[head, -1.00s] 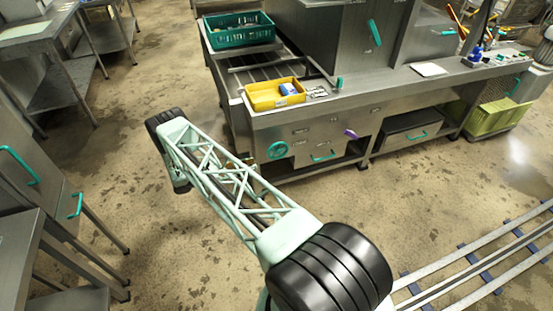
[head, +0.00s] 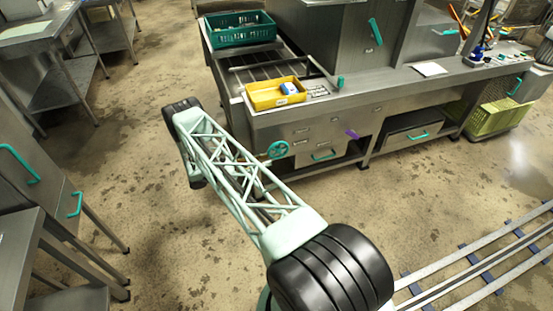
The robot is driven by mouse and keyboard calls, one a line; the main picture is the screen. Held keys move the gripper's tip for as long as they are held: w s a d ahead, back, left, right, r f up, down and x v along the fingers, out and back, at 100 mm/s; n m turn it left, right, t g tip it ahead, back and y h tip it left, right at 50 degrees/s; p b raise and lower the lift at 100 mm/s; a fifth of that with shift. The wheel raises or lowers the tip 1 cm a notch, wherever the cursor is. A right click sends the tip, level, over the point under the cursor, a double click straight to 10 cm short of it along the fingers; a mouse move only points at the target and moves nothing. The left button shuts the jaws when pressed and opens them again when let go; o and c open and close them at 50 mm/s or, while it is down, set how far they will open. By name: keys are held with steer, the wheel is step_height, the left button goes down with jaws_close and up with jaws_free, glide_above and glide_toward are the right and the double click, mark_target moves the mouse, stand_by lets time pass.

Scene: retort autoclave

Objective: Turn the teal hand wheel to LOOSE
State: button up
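The teal hand wheel (head: 278,149) is on the front face of the steel machine (head: 330,112), below the yellow tray. It is small in the head view, and its LOOSE marking cannot be read. My arm's lattice link reaches from the bottom middle toward the upper left, and its far joint is left of the wheel. The arm passes close to the wheel's lower left in the picture. My gripper is not visible; the arm hides whatever lies beyond its far joint.
A yellow tray (head: 262,101) stands on the machine's ledge above the wheel. A purple handle (head: 352,134) is to the wheel's right. A green crate (head: 240,39) sits on the rollers behind. Steel tables (head: 30,43) stand at left. Floor rails (head: 480,262) run at lower right.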

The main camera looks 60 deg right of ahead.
mark_target(277, 157)
steer(key=shift+b+x, duration=0.3)
steer(key=shift+x, duration=2.95)
steer(key=shift+s, duration=0.1)
jaws_close()
